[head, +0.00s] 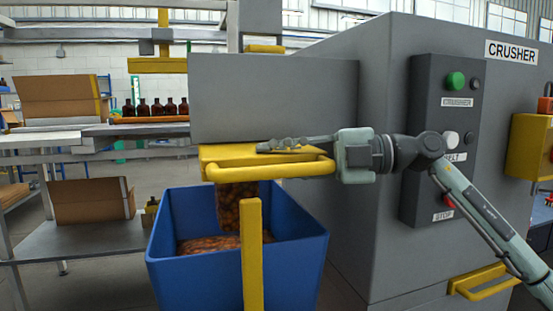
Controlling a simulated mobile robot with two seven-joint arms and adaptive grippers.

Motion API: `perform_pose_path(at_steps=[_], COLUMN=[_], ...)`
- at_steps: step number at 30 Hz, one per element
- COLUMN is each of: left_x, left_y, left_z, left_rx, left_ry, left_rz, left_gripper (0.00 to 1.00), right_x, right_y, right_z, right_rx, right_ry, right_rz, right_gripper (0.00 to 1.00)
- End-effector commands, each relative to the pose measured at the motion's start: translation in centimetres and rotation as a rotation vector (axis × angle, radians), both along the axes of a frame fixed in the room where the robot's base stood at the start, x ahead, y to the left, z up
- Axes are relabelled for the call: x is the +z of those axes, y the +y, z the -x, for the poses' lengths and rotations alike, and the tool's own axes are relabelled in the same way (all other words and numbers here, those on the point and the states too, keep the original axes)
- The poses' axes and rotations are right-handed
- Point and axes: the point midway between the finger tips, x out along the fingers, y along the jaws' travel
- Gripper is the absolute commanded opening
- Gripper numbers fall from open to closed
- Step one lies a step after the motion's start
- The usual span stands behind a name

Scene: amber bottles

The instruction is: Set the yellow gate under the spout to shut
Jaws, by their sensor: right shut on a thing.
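The yellow gate (225,153) sits at the underside of the grey spout (273,95), with its bar handle (270,172) facing me. Below it, brown broken material (238,193) shows in a column over the blue bin (300,250). My right gripper (266,147) reaches in from the right, its fingers lying along the gate just behind the handle. It is shut on the gate; the exact contact is hard to see. My left gripper is not in view.
The grey crusher (345,230) with its button panel (418,190) stands right. A yellow post (251,255) rises before the bin. Amber bottles (157,108) stand on a line at left, near cardboard boxes (58,98).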

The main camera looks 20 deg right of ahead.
Motion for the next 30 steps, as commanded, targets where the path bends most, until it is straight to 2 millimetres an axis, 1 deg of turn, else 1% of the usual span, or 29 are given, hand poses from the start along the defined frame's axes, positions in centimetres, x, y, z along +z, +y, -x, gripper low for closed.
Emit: perform_pose_path(at_steps=[1,13,14,17,26,30], left_x=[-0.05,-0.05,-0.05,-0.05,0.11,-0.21], left_y=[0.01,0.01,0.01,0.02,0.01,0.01], left_z=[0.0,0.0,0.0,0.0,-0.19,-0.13], left_rx=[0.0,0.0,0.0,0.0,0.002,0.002], left_ry=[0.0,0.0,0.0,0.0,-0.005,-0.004], left_rz=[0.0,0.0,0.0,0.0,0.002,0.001], left_gripper=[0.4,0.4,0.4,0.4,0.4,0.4], right_x=[-1.25,-1.29,-1.3,-1.25,-1.24,-1.14], right_y=[0.23,0.19,0.19,0.21,0.1,-0.68], right_z=[0.05,0.01,0.01,0.02,0.03,0.22], right_rx=[0.007,0.006,0.006,0.007,0.006,0.004], right_ry=[0.023,0.024,0.025,0.023,0.022,0.021], right_rz=[0.021,0.021,0.022,0.02,0.021,0.018], right_gripper=[0.0,0.0,0.26,0.38,0.38,0.38])
